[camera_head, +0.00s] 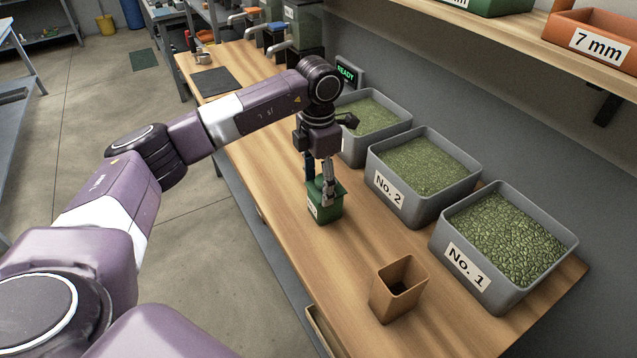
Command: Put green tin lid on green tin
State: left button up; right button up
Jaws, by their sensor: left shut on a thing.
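The green tin (325,211) stands upright on the wooden bench, left of the grey bins. My left gripper (322,192) points straight down right over it. Its fingers are shut on the green tin lid (319,183), a small green piece that shows between the fingers at the tin's top. The fingers hide part of the lid and the tin's rim, so I cannot tell whether the lid rests on the tin or is just above it. My right gripper is not in view.
Several grey bins of green beans line the back, including No. 2 (390,190) and No. 1 (467,256). An open brown box (398,289) stands near the front. A shelf (560,50) overhangs the upper right. The bench (290,185) is clear between tin and brown box.

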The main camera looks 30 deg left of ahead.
pick_arm(q)
jog(key=shift+f, duration=0.2)
dwell(0.4)
jog(key=o, duration=1.2)
jog(key=shift+r, duration=0.1)
notch_tip(320, 180, up, 12)
jog(key=shift+f, duration=0.1)
